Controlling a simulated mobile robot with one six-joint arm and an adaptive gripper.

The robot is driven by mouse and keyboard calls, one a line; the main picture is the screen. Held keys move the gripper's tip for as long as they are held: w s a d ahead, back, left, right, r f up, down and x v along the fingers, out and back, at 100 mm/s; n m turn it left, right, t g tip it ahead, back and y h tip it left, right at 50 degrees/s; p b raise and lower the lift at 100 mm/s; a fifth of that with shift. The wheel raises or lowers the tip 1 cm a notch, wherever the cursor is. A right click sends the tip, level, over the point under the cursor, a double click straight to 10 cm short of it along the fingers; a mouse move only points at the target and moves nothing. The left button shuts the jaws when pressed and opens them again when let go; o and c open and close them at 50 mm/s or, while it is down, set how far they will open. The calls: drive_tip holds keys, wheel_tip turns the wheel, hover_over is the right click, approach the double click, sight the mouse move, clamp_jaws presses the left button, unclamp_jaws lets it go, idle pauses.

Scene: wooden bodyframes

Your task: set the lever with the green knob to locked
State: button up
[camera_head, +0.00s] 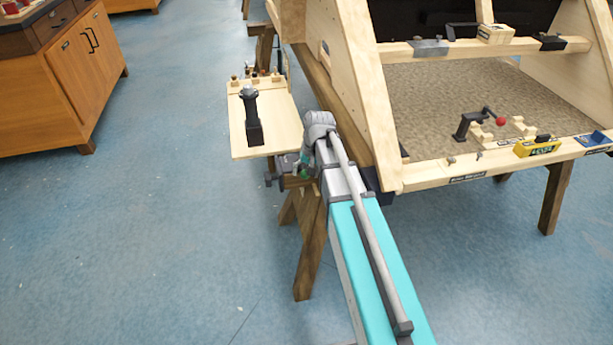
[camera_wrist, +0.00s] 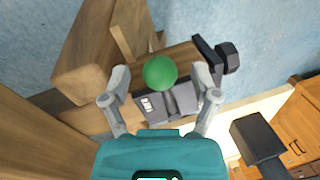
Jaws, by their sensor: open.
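The green knob (camera_wrist: 160,72) shows in the wrist view as a round ball between the two fingers of my gripper (camera_wrist: 160,83). My gripper is open, with a finger on each side of the knob and a visible gap to each. Below the knob is a dark grey lever mount (camera_wrist: 180,102) with a small white label (camera_wrist: 147,104), whose print I cannot read. The lever's shaft is mostly hidden behind the knob. In the head view my gripper (camera_head: 298,168) is low beside the wooden frame, by a dark fitting (camera_head: 271,179), and the lever's setting cannot be told.
A wooden beam (camera_wrist: 85,50) lies close at the left in the wrist view. A board (camera_head: 267,125) with a black upright handle (camera_head: 251,115) stands left of my arm. The large wooden frame (camera_head: 365,85) is to the right. Open blue floor (camera_head: 170,220) lies left.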

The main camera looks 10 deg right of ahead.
drive_tip(key=shift+f, duration=0.1)
idle(0.3)
clamp_jaws()
